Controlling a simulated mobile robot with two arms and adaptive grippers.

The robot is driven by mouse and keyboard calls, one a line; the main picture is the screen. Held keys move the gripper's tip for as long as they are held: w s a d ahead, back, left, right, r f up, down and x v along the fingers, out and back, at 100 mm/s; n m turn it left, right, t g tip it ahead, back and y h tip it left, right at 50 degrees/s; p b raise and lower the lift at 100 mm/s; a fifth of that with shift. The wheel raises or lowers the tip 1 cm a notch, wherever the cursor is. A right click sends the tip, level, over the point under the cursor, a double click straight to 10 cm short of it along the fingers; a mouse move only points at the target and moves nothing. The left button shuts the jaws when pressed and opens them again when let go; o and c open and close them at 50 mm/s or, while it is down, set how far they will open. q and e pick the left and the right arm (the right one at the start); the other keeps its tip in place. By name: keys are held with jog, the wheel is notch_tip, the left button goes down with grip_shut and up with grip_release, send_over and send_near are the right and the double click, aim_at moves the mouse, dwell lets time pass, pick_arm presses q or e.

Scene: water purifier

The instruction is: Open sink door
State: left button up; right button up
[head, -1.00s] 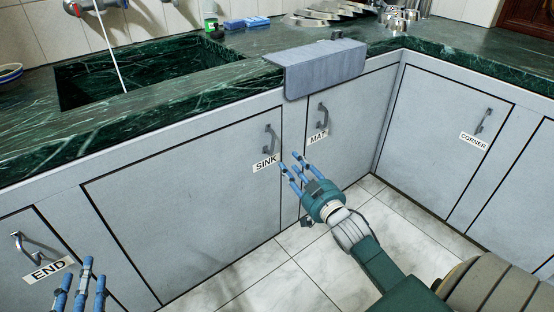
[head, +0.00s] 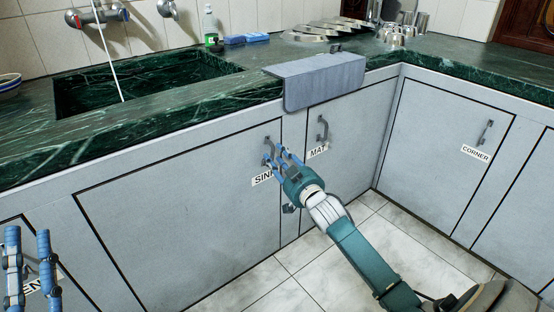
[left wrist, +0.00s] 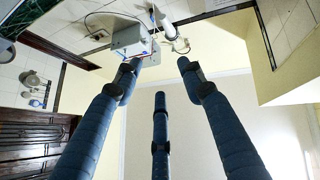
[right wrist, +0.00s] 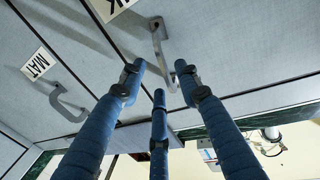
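The sink door (head: 190,200) is the wide grey cabinet door under the basin, and it is closed. Its handle (head: 268,146) is metal, at the door's upper right, above the SINK label (head: 264,179), which is partly covered. My right gripper (head: 276,158) is at this handle with its blue fingers spread. In the right wrist view, the handle (right wrist: 159,40) reaches in between the fingertips; I cannot tell whether they touch it. My left gripper (head: 28,235) is open and empty at the lower left, in front of the END label. Its fingers (left wrist: 158,75) are spread in the left wrist view.
The MAT door handle (head: 322,130) is just right of the sink handle. A grey mat (head: 318,78) hangs over the counter edge above. The corner cabinet (head: 440,140) stands at right. The tiled floor (head: 270,285) is clear.

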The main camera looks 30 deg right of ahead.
jog(key=shift+w, duration=0.35)
grip_shut()
